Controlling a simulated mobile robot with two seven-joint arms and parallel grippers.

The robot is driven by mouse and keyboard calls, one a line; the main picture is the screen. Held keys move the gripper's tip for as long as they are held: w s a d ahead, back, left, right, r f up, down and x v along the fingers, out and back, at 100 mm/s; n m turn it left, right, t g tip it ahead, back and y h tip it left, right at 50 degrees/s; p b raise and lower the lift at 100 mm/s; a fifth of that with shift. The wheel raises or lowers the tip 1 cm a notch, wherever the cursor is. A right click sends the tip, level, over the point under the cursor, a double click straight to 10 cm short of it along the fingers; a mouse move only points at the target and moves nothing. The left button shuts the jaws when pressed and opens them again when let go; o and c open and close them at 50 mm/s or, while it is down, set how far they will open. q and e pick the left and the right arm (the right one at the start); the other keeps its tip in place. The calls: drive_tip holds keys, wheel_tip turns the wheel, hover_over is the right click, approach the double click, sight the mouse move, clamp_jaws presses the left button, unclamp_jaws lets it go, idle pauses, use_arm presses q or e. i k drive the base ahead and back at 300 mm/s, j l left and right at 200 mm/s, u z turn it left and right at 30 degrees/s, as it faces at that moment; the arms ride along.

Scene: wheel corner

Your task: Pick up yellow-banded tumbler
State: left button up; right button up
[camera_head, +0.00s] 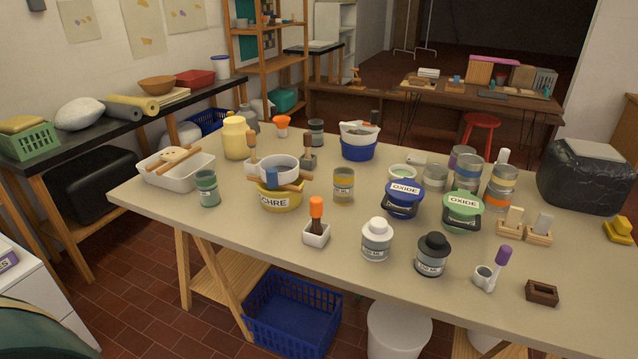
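The yellow-banded tumbler (343,186) stands upright near the middle of the long table (250,230). It is a grey cylinder with a yellow band and a pale label. It stands apart, just right of the yellow OCHRE tub (281,197) and left of the blue OXIDE tub (403,200). Similar cylinders stand on the table, including a green-banded one (207,188) at the left and an orange-banded one (501,187) at the right. Neither of my grippers shows in this view.
A white pot with an orange-handled brush (316,224) and a white-capped jar (376,240) stand in front of the tumbler. A black-capped jar (432,255) is nearer the front edge. Bare tabletop lies directly behind the tumbler. A blue basket (292,312) sits below.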

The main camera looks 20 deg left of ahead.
sight(343, 177)
drive_tip(key=i+j+z, duration=0.15)
drive_tip(key=j+z, duration=0.35)
drive_tip(key=j, duration=0.15)
drive_tip(key=j+z, duration=0.5)
drive_tip(key=j, duration=0.15)
drive_tip(key=i, duration=0.05)
